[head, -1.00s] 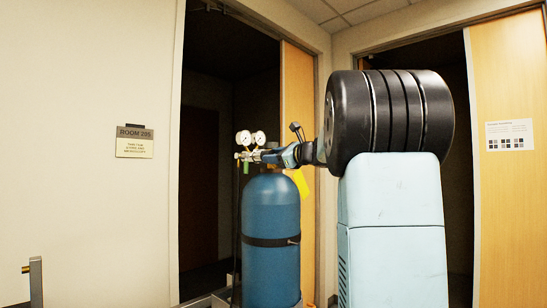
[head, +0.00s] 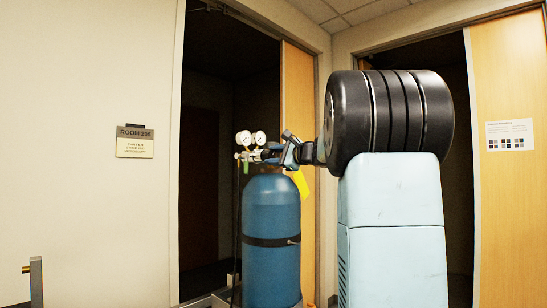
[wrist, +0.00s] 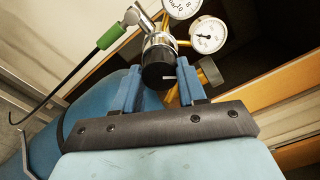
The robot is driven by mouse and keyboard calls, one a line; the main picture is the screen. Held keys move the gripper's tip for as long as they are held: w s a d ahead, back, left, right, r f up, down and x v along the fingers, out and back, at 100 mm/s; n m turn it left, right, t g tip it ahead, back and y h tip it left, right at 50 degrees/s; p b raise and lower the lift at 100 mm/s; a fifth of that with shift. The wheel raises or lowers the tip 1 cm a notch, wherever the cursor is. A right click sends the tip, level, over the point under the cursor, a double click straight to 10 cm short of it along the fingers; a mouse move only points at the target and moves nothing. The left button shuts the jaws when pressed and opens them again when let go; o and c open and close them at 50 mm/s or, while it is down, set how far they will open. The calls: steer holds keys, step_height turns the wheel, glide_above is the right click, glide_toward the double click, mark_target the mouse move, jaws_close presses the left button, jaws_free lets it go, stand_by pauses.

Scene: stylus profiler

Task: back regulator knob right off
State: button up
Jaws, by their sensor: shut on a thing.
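The regulator knob (wrist: 156,77) is black with a white mark on its face. In the wrist view it sits between the two blue fingers of my gripper (wrist: 159,72), which is shut on it. The regulator's silver body (wrist: 160,42) is just behind the knob. Two round white-faced gauges (wrist: 208,35) show beyond it, one cut by the top edge. In the head view my gripper (head: 268,153) reaches left to the regulator over the blue cylinder (head: 270,215); the knob is too small to make out there.
A green-sleeved hose fitting (wrist: 111,36) with a black hose is left of the knob in the wrist view. A yellow tag (head: 301,184) hangs by the cylinder. A dark doorway (head: 205,150) is behind.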

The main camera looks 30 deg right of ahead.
steer(key=n, duration=0.7)
steer(key=o, duration=1.2)
steer(key=shift+c, duration=0.2)
steer(key=v, duration=0.8)
